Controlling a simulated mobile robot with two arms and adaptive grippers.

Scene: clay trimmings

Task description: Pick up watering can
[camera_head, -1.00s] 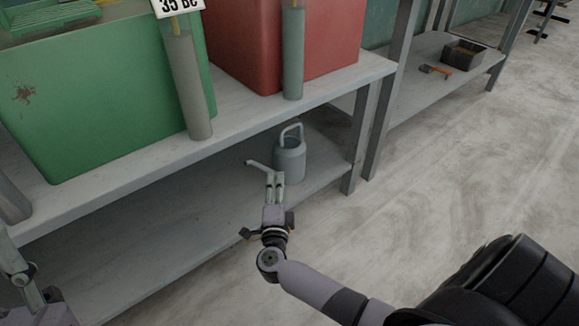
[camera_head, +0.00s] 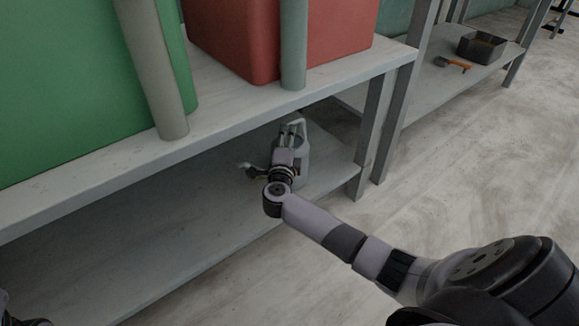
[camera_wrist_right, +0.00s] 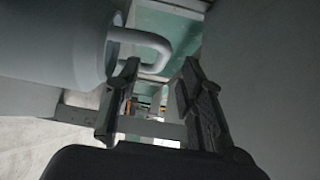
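The grey watering can (camera_head: 304,157) stands upright on the lower shelf, partly hidden behind my right gripper (camera_head: 291,133). Its looped handle shows at the top and its spout points left. In the right wrist view the can's body (camera_wrist_right: 50,40) fills the upper left, and its handle (camera_wrist_right: 150,42) curves toward the space ahead of the fingers. My right gripper is open there, its two fingers (camera_wrist_right: 160,85) apart with nothing between them. I cannot tell whether a finger touches the can. My left gripper is out of view; only a dark sliver of that arm shows at the bottom left.
The workbench's upper shelf (camera_head: 225,112) overhangs the can and carries a green bin (camera_head: 70,90) and a red bin (camera_head: 235,40). A bench leg (camera_head: 370,135) stands right of the can. The lower shelf (camera_head: 150,225) is bare to the left.

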